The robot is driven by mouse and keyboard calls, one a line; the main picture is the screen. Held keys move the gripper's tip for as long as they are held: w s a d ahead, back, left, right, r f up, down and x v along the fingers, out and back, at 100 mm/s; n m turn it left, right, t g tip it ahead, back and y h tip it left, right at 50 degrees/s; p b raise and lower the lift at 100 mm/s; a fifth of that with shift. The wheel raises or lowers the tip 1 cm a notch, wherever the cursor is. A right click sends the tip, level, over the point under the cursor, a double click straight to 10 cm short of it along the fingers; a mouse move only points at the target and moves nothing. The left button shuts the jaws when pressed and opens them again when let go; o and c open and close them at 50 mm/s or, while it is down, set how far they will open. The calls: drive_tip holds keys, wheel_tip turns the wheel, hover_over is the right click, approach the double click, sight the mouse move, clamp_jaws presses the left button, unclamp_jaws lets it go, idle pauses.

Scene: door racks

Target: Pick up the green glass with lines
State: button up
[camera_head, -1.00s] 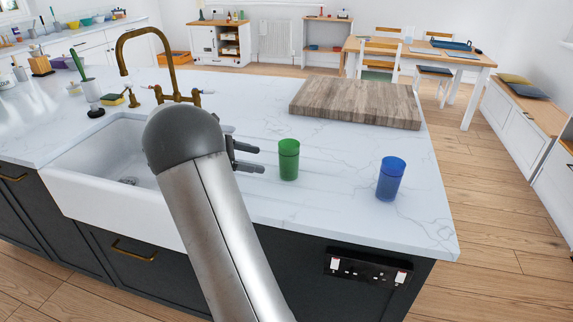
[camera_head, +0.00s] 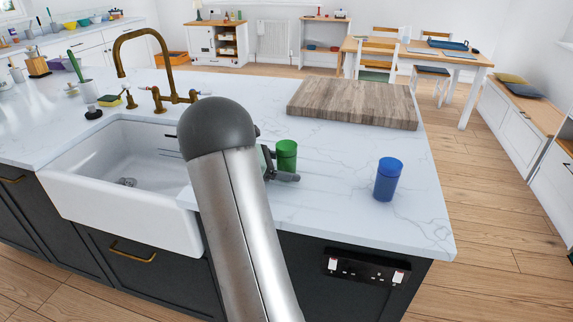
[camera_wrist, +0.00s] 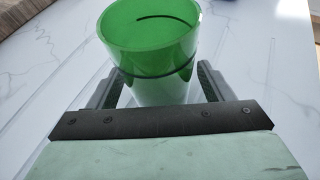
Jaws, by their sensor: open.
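The green glass (camera_head: 286,155) stands upright on the white marble counter (camera_head: 330,200), right of the sink. In the wrist view the green glass (camera_wrist: 152,50) fills the upper middle, with a dark line around it. My gripper (camera_head: 281,166) is at the glass, partly hidden behind my arm. In the wrist view my gripper (camera_wrist: 158,85) is open, with one finger on each side of the glass. The glass is between the fingers; its lower part is hidden behind the gripper body. I cannot tell whether either finger touches it.
A blue glass (camera_head: 388,179) stands to the right on the same counter. A wooden board (camera_head: 354,102) lies behind the glasses. The white sink (camera_head: 120,210) and brass tap (camera_head: 120,55) are to the left. The counter between the two glasses is clear.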

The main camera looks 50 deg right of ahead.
drive_tip(key=shift+c, duration=0.3)
drive_tip(key=c, duration=1.1)
drive_tip(key=shift+c, duration=0.2)
drive_tip(key=shift+r, duration=0.1)
